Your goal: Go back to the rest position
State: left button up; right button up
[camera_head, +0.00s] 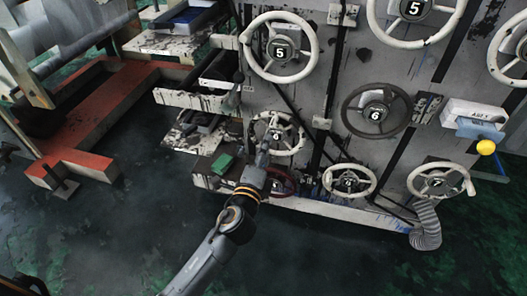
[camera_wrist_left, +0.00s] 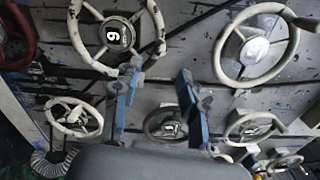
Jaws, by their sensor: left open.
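My left arm reaches up from the bottom of the head view. Its gripper (camera_head: 262,152) is in front of the lower left part of the wheel panel, close to a cream handwheel marked 6 (camera_head: 276,134). In the left wrist view the two blue fingers of the left gripper (camera_wrist_left: 158,82) stand apart with nothing between them. A dark red wheel (camera_head: 281,182) is partly hidden behind the arm in the head view. My right gripper is not seen.
The panel carries several handwheels, among them a cream one (camera_head: 279,50) and a dark one (camera_head: 377,111). Drawers (camera_head: 190,100) and a green block (camera_head: 222,164) are left of the gripper. A hose (camera_head: 426,226) hangs lower right. The dark floor in front is clear.

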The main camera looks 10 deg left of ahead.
pick_arm(q)
jog(key=shift+s, duration=0.4)
